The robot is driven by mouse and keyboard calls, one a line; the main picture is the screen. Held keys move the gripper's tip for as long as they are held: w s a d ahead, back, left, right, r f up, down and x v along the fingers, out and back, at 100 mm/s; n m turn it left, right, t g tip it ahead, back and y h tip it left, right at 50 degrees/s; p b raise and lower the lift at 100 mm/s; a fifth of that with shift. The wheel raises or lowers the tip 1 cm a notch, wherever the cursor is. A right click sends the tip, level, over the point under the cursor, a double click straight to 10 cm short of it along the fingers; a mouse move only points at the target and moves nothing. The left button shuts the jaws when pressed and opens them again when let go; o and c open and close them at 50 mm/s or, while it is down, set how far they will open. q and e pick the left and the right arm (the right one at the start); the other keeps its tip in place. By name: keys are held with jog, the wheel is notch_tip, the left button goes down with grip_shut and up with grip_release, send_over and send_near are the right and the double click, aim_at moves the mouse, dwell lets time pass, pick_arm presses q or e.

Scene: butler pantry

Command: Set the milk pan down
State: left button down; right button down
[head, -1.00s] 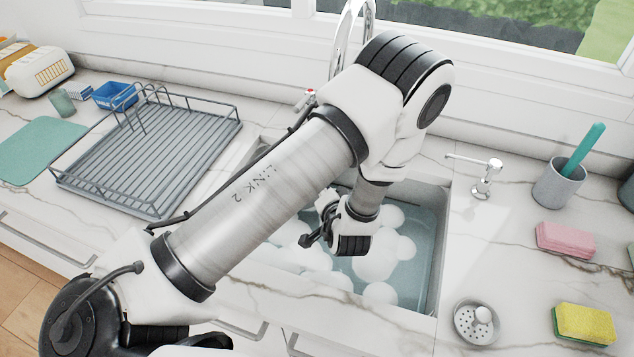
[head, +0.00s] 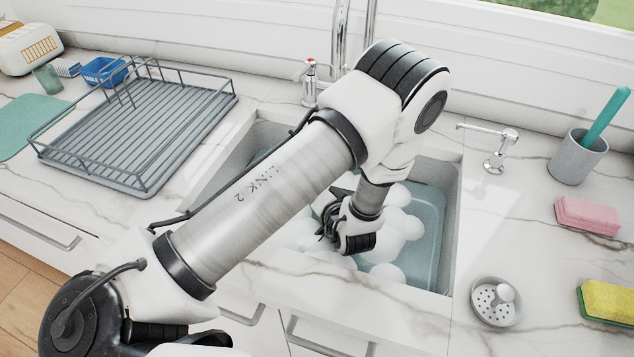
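I see no milk pan that I can make out in the head view. My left arm reaches in from the lower left, across the counter and over the sink (head: 452,215). My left gripper (head: 326,228) is low over the foam at the sink's middle. Its dark fingers are small and partly hidden by the wrist, so I cannot tell whether they are open or shut, or hold anything. My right gripper is out of view.
White suds (head: 408,222) lie in the sink by a blue-grey surface. A grey dish rack (head: 150,130) stands empty on the left counter, beside a green mat (head: 25,125). A drain strainer (head: 497,302), pink sponge (head: 588,215), yellow sponge (head: 608,300) and brush cup (head: 577,158) are at right.

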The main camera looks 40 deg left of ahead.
pick_arm(q)
jog(key=shift+f, duration=0.2)
dwell(0.3)
jog(key=c, duration=1)
grip_release()
